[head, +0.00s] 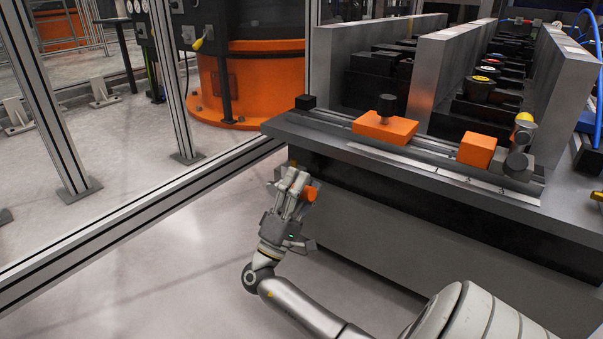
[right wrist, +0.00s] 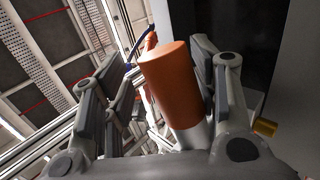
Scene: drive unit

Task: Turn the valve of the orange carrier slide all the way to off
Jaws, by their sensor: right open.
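An orange cylindrical handle (right wrist: 172,85) with a silver lower end stands between the fingers of my right gripper (right wrist: 175,80) in the right wrist view. The gripper is open around it; I cannot tell whether a finger touches it. In the head view my right gripper (head: 291,187) is beside the front left corner of the bench, below its top, with the orange handle (head: 311,193) at its right side. The orange carrier slide (head: 385,128) sits on the bench rail, topped by a dark knob. The handle's mounting is hidden. My left gripper is not in view.
A second orange block (head: 477,149) and a yellow-topped knob (head: 524,120) are on the right of the rail. Grey upright plates (head: 455,60) stand behind. A metal fence post (head: 50,110) stands left. The floor (head: 150,270) beside the bench is clear.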

